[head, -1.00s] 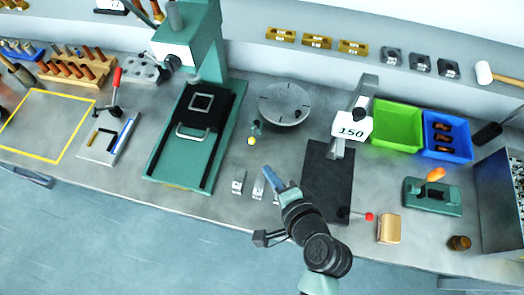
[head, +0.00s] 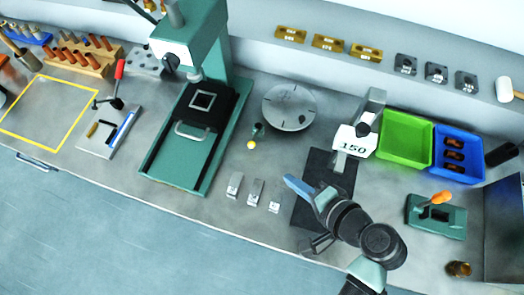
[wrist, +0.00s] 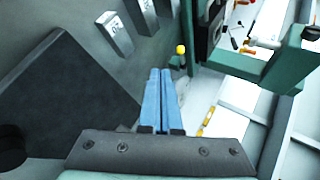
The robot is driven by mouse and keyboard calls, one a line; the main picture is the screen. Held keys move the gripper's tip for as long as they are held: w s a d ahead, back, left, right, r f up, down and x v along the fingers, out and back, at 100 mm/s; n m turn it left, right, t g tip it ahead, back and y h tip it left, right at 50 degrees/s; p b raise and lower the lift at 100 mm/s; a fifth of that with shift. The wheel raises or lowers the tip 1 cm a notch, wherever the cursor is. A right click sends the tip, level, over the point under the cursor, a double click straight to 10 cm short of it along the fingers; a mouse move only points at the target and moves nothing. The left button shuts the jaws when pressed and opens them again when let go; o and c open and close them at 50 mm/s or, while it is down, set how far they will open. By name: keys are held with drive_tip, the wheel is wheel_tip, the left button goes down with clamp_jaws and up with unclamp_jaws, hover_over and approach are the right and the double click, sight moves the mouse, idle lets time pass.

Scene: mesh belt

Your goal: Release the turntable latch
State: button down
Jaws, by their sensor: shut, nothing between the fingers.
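The turntable (head: 290,107) is a round grey disc with dark marks, on the bench right of the green press. Its latch (head: 255,135) is a small dark green piece with a yellow knob (head: 251,145), at the disc's front left. The yellow knob also shows in the wrist view (wrist: 181,50), beyond the fingertips. My gripper (head: 289,180) has blue fingers, pressed together and empty, above the bench in front of the turntable. In the wrist view the fingers (wrist: 159,72) lie side by side. The gripper is apart from the latch.
Several small metal blocks (head: 255,190) lie left of my gripper. A dark plate (head: 322,172) with a post and a "150" sign (head: 354,140) stands to the right. The green press (head: 188,135) stands left. Green (head: 405,140) and blue bins (head: 460,155) are further right.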

sight(255, 136)
drive_tip(key=x, duration=0.8)
drive_tip(key=shift+w+a+f+p, duration=0.1)
drive_tip(key=shift+w+a+p, duration=0.05)
drive_tip(key=shift+p, duration=0.25)
drive_tip(key=shift+w+a+p, duration=0.4)
drive_tip(key=shift+w+a, duration=0.3)
drive_tip(key=shift+w, duration=0.15)
drive_tip(key=shift+w+a+p, duration=0.4)
drive_tip(key=shift+w+a, duration=0.25)
drive_tip(key=shift+w, duration=0.2)
drive_tip(key=shift+a+m+h+p, duration=0.25)
drive_tip(key=shift+m+h+p, duration=0.05)
drive_tip(key=shift+p, duration=0.15)
